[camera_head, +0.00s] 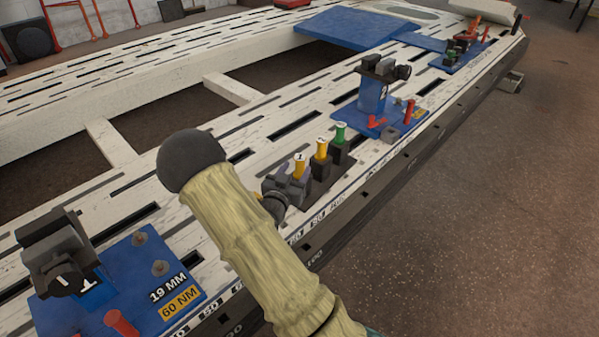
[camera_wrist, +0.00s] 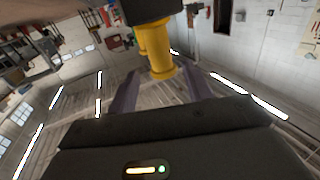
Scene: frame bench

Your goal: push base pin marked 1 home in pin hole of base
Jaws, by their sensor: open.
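The base pin marked 1 (camera_head: 299,166) is yellow-orange with a pale numbered top and stands at the near end of a short row of pins. My gripper (camera_head: 289,184) is at this pin, in front of its lower part, and hides its foot. In the wrist view a yellow pin (camera_wrist: 155,48) with a flared end, joined to a dark block, shows between and just beyond my spread fingers (camera_wrist: 160,88). They are open and do not visibly grip it. The blue base plate (camera_head: 130,290) with a clamp marked 1 (camera_head: 62,255) is at lower left; I cannot make out a pin hole.
A yellow pin (camera_head: 321,149) and a green pin (camera_head: 340,133) stand in dark blocks just behind. A second blue base (camera_head: 372,92) carries a clamp and a red pin (camera_head: 409,110). The slotted white bench (camera_head: 230,125) has wide openings.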

